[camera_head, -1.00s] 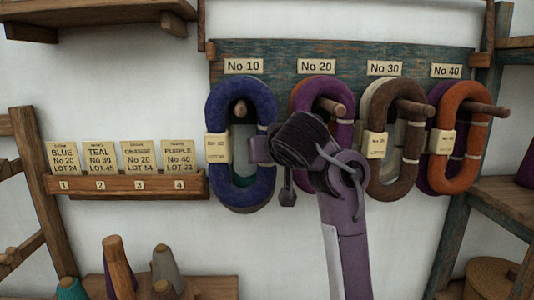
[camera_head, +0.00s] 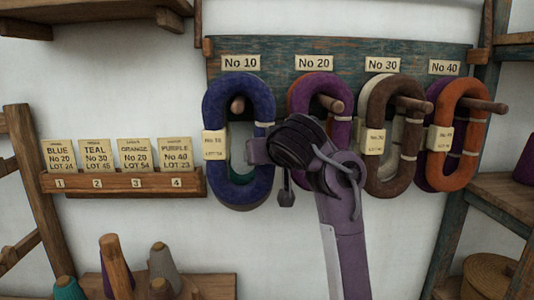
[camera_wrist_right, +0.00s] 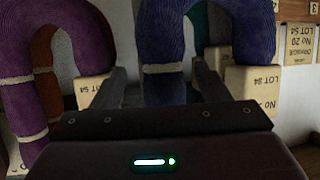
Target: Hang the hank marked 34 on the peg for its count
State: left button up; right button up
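My right gripper (camera_head: 258,151) is at the blue hank's right side. In the right wrist view the gripper (camera_wrist_right: 160,72) has its fingers apart, one on each side of a strand of the blue hank (camera_wrist_right: 164,40), with gaps visible. My left gripper is not in view.
A purple hank (camera_head: 335,92) hangs under No 20, partly hidden by my arm. A brown hank (camera_head: 381,182) hangs under No 30 and an orange hank (camera_head: 475,90) under No 40. A card rack (camera_head: 125,184) is at left, cones (camera_head: 161,262) below.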

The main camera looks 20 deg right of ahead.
jog(key=shift+s+a+r, duration=0.2)
jog(key=shift+s+r, duration=0.15)
jog(key=shift+r, duration=0.05)
jog(key=p+v, duration=0.4)
jog(key=v, duration=0.3)
jog(key=s+f+n+g, duration=0.1)
jog(key=s+f+g, duration=0.15)
jog(key=f, duration=0.95)
jog(key=s+f+g, duration=0.2)
jog(key=s+f, duration=0.2)
jog(key=f, duration=0.9)
jog(key=s+f+n+g+y, duration=0.15)
jog(key=s+f+g, duration=0.45)
jog(key=s+f, duration=1.25)
notch_tip(320, 180, down, 31)
jog(key=s+b, duration=0.3)
jog(key=s+d+f+g+b, duration=0.2)
jog(key=s+d+f, duration=0.1)
jog(key=s+f, duration=1.6)
notch_tip(320, 180, down, 2)
jog(key=shift+f+n, duration=0.1)
jog(key=shift+n, duration=0.25)
jog(key=shift+s+h, duration=0.15)
jog(key=shift+h, duration=0.1)
